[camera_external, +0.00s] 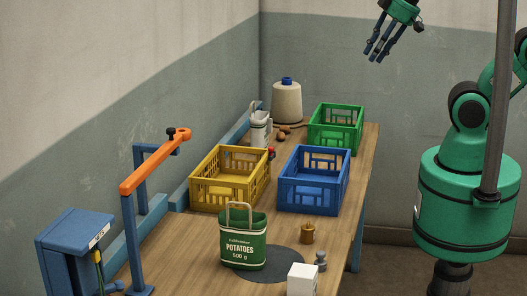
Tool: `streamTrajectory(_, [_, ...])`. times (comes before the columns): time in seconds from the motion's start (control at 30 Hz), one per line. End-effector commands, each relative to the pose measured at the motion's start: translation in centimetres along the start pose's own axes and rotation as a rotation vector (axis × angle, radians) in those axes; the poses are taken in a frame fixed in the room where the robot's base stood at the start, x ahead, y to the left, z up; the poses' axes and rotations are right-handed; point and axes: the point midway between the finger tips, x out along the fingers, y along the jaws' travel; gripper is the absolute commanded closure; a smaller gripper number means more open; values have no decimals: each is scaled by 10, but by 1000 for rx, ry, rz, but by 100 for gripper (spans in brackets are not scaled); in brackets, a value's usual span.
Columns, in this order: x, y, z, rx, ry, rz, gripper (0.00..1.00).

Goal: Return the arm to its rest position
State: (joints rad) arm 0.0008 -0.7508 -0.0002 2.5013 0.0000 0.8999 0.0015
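My gripper (376,55) hangs in the air at the top of the view, above and behind the right side of the table. It points down and slightly left. Its dark fingers are apart and nothing is between them. The green upper part of my arm's end is partly cut off by the top edge. A green sack (243,243) labelled POTATOES 500 g, with a loop handle, stands upright on a dark round mat (287,266) on the table. The gripper is well away from it.
A yellow crate (213,194), a blue crate (305,200) and a green crate (332,140) stand on the wooden table (180,255). Behind are a thread cone (287,103) and a white sack (260,132). An orange bar (152,165), brass weight (307,234) and white box (303,280) stand nearer.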

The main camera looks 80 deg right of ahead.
Motion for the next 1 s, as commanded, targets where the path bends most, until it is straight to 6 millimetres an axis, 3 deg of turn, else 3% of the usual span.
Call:
streamTrajectory(0.27, [5, 0, 2, -2, 0, 0, 73])
streamTrajectory(0.7, [43, 0, 23, -2, 0, 0, 73])
streamTrajectory(1.0, [43, 0, 22, -2, 0, 0, 73])
